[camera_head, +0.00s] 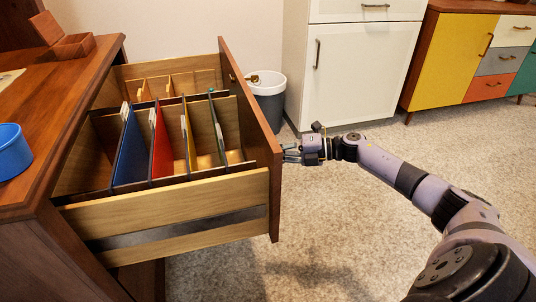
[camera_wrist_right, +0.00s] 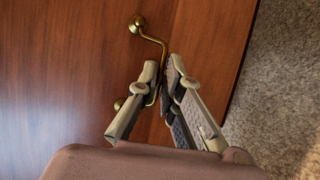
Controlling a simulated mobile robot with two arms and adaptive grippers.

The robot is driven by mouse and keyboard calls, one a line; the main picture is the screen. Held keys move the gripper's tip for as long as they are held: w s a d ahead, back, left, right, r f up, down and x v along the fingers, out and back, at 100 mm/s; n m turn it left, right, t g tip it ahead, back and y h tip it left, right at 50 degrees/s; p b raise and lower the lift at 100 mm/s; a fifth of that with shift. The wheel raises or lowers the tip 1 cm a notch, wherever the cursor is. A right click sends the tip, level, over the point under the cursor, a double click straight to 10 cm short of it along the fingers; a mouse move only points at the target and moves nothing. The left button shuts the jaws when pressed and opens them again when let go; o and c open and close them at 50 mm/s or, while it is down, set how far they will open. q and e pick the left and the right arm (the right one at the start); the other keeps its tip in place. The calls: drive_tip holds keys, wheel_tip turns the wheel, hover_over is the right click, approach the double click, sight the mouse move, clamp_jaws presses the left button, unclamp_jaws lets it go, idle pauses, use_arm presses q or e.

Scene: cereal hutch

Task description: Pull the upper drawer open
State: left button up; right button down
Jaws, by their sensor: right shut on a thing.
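The upper drawer (camera_head: 165,215) of the wooden desk stands well out from the desk body, with its inside showing. Its reddish-brown front panel (camera_head: 247,105) faces right in the head view. In the wrist view a bent brass handle (camera_wrist_right: 160,45) is fixed to this front. My right gripper (camera_head: 290,153) is at the outer side of the drawer front. In the wrist view its fingers (camera_wrist_right: 163,82) are closed on the handle's bar, which partly hides behind them. My left gripper is not in view.
Blue, red, yellow and green folders (camera_head: 130,150) stand in the drawer. A blue bowl (camera_head: 12,150) and a wooden box (camera_head: 62,42) sit on the desktop (camera_head: 55,95). A grey bin (camera_head: 268,105) and white cabinet (camera_head: 362,75) stand behind. The carpet (camera_head: 330,230) right of the drawer is clear.

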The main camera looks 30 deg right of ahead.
drive_tip(key=shift+d, duration=0.25)
drive_tip(key=c, duration=2)
unclamp_jaws()
drive_tip(key=shift+s+d, duration=0.1)
drive_tip(key=shift+d, duration=0.05)
drive_tip(key=shift+o, duration=1.2)
